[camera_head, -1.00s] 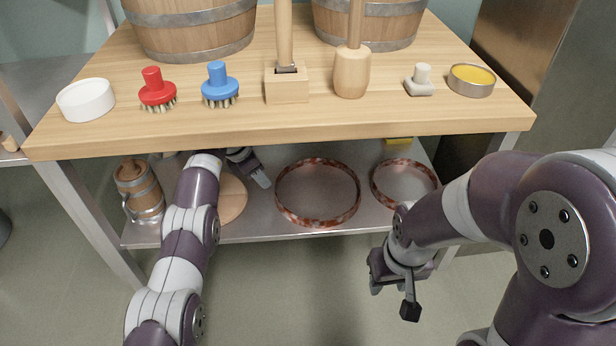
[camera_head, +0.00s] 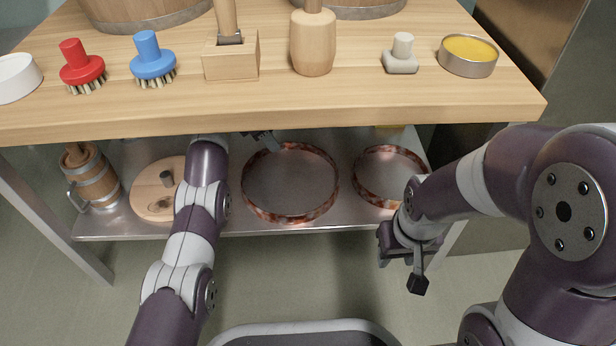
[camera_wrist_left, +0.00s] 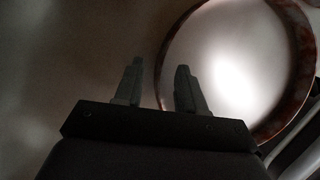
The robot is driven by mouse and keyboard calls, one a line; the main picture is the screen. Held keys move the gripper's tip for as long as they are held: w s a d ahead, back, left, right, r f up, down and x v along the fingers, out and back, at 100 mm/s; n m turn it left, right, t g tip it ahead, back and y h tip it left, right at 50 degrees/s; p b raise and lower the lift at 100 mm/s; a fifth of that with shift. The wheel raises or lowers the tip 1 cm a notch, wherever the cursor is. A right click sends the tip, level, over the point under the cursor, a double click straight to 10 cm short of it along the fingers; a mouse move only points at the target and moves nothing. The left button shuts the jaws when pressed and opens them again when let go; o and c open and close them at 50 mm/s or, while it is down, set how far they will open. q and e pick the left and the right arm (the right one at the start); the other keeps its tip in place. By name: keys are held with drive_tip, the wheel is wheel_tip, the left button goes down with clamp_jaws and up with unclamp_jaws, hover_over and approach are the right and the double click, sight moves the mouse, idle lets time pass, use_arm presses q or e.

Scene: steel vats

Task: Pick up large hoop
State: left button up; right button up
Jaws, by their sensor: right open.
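The large hoop (camera_head: 290,217), a mottled copper-red ring, lies flat on the steel shelf under the table. My left gripper (camera_head: 272,143) reaches under the tabletop to the hoop's far left edge, and the table edge partly hides it. In the left wrist view, its two fingers (camera_wrist_left: 158,82) are apart with nothing held. The hoop (camera_wrist_left: 303,55) shows there too, with its left rim passing between the fingers in the picture. I cannot tell whether they touch it. My right gripper (camera_head: 402,266) hangs open and empty in front of the shelf at right.
A smaller hoop (camera_head: 378,200) lies right of the large one. A round wooden lid (camera_head: 148,203) and a small keg (camera_head: 95,180) are on the shelf at left. The tabletop (camera_head: 300,105) overhangs the shelf, holding brushes, a mallet and a yellow tin (camera_head: 468,57).

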use_arm(q)
drive_tip(key=shift+f, duration=0.9)
drive_tip(key=shift+r, duration=0.1)
clamp_jaws()
